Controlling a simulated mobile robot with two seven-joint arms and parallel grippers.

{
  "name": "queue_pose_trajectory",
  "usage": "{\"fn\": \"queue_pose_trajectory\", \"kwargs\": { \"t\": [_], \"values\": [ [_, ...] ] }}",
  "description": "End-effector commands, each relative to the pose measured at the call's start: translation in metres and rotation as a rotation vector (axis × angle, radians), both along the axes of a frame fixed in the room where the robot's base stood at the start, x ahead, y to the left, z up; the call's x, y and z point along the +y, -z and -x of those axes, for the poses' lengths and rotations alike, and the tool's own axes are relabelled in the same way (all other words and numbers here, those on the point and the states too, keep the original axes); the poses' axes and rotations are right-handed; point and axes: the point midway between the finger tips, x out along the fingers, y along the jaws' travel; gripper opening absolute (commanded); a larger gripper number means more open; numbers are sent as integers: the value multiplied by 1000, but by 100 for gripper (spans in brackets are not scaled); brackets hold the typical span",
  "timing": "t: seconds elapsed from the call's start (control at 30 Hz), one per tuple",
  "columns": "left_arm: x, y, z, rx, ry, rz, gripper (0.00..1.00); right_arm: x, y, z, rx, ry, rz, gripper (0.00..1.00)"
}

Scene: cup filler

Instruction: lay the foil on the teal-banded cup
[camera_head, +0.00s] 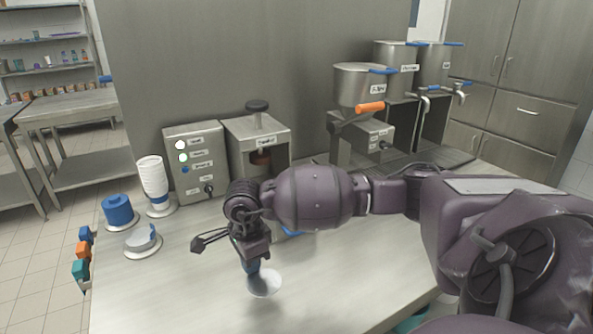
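My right gripper (253,262) points down over the front of the counter, its fingers small and partly hidden by the wrist. A blue-teal patch shows at its lower end; I cannot tell if it is a cup's band or part of the gripper. A pale round disc (266,286) lies directly below and touches it in the picture. I cannot tell if this is foil, a cup or a base. A round white holder with a grey and blue top (143,240) stands at the left. No teal-banded cup can be made out clearly. My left gripper is out of view.
On the counter (200,290) stand a white cup stack (152,178), a blue cylinder (118,210), a control box (195,160) and a press (258,145). Steel pots with taps (360,88) stand at back right. Coloured blocks (81,250) hang at the left edge. The front left is clear.

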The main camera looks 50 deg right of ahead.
Motion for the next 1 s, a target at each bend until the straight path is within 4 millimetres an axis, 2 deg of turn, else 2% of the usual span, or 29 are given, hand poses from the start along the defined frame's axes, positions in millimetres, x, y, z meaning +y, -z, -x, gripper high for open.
{"fn": "queue_pose_trajectory", "kwargs": {
  "t": [0.4, 1.0],
  "values": [
    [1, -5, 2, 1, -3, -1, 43, -58, -28, -27, -3, 888, -1, 0],
    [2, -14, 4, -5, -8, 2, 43, -141, -75, -54, -3, 2157, -2, 0]
  ]
}}
